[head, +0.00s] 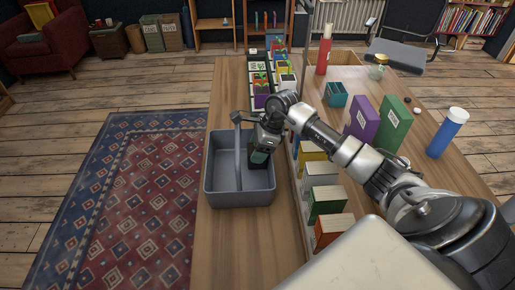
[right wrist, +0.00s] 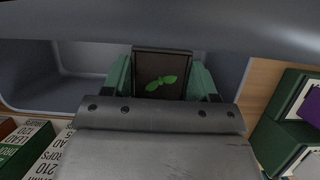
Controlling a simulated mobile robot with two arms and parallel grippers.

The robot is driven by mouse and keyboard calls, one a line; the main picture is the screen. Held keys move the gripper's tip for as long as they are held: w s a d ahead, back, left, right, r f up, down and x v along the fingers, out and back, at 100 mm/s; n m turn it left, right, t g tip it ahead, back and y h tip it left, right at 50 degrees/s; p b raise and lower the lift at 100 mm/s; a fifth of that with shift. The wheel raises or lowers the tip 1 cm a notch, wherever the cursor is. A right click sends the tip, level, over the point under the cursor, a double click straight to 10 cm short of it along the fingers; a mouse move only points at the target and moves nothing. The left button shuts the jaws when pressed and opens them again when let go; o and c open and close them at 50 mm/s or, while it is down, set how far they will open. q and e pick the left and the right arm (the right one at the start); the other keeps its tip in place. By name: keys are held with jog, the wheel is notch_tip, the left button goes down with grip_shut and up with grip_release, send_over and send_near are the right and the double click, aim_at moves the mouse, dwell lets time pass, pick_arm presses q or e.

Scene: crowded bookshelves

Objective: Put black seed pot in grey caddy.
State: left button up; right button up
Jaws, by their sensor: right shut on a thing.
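The grey caddy (head: 238,199) stands on the wooden table, with a central divider and handle between its two compartments. My right gripper (head: 259,157) is over its right-hand compartment, pointing down. In the right wrist view, that gripper (right wrist: 163,78) is shut on the black seed pot (right wrist: 160,84), which bears a green leaf picture. The caddy's grey walls (right wrist: 25,75) surround the pot there. Whether the pot touches the caddy floor cannot be told. In the head view the pot is mostly hidden by the gripper. My left gripper is not in view.
A row of boxes (head: 327,201) stands right of the caddy, under my right arm. A tray of colourful seed pots (head: 262,88) lies behind the caddy. Purple and green boxes (head: 393,124) and a blue bottle (head: 447,133) stand farther right. The table in front of the caddy is clear.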

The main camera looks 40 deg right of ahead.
jog(key=shift+f, duration=0.25)
jog(key=o, duration=1)
jog(key=shift+r, duration=0.15)
jog(key=v, duration=1.2)
jog(key=shift+s, duration=0.1)
